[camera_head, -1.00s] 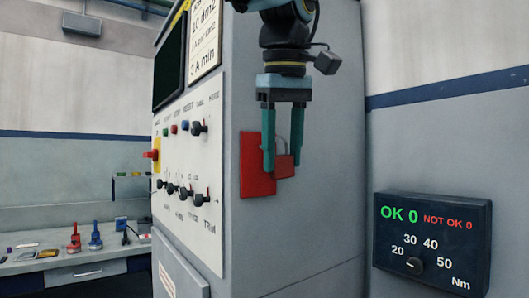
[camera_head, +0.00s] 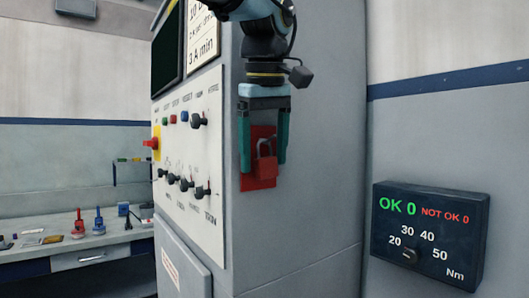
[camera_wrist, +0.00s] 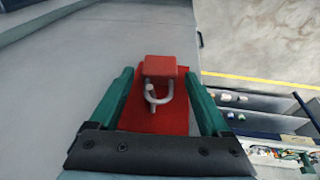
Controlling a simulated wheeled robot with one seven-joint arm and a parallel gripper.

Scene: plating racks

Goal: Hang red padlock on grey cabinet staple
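The red padlock (camera_head: 265,166) is upright in front of the red plate (camera_head: 249,183) on the side of the grey cabinet (camera_head: 310,190). In the wrist view the red padlock body (camera_wrist: 160,67) and its grey shackle (camera_wrist: 167,96) show against the red plate (camera_wrist: 170,122). The small grey staple (camera_wrist: 151,93) stands out from the plate, and the shackle appears looped around it. My gripper (camera_head: 263,166) points down with its teal fingers either side of the padlock. In the wrist view there are gaps between both fingers and the padlock, so it is open.
A control panel (camera_head: 190,150) with knobs and buttons faces left on the cabinet. A black torque display (camera_head: 430,235) is on the wall at right. A workbench (camera_head: 85,258) with small tools stands at far left. Space below the padlock is clear.

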